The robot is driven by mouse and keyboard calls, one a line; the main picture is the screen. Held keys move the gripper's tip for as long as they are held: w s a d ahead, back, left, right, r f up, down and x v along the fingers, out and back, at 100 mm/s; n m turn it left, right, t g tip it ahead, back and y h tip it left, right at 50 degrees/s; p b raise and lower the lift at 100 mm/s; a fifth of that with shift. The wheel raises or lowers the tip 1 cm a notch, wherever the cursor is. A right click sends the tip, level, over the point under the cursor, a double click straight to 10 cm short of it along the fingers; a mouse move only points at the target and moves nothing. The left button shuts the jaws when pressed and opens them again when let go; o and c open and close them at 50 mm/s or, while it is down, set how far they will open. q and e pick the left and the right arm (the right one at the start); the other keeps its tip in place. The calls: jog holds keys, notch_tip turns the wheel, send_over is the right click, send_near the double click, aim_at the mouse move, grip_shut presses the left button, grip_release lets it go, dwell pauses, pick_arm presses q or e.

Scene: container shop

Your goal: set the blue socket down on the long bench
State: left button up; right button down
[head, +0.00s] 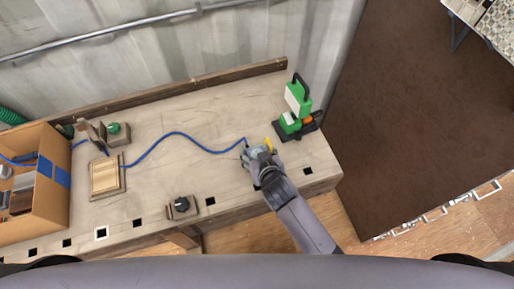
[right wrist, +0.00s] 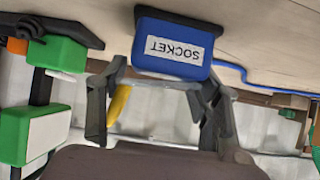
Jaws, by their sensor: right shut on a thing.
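The blue socket (right wrist: 178,45), with a white label reading SOCKET, is between the fingers of my right gripper (right wrist: 160,75) in the right wrist view. In the head view my right gripper (head: 258,156) is over the right part of the long bench (head: 205,105) and hides most of the socket. The gripper is shut on the socket. A blue cable (head: 178,133) runs left from there across the bench. The socket is close to the bench top; I cannot tell if it touches. A small yellow part (right wrist: 119,104) shows beside one finger. My left gripper is not in view.
A green device (head: 298,100) on a black base stands just right of my gripper. A wooden panel (head: 106,177), a green-knobbed block (head: 114,130), a small dark-knobbed block (head: 181,206) and a cardboard box (head: 50,205) are to the left. The back middle of the bench is clear.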

jog(key=shift+w+a+r, duration=0.1)
jog(key=shift+r, duration=0.15)
jog(key=shift+f, duration=0.1)
jog(key=c, duration=0.5)
grip_release()
jog(key=shift+f, duration=0.2)
jog(key=shift+r, duration=0.1)
jog(key=v, duration=1.2)
jog(key=shift+b, duration=0.35)
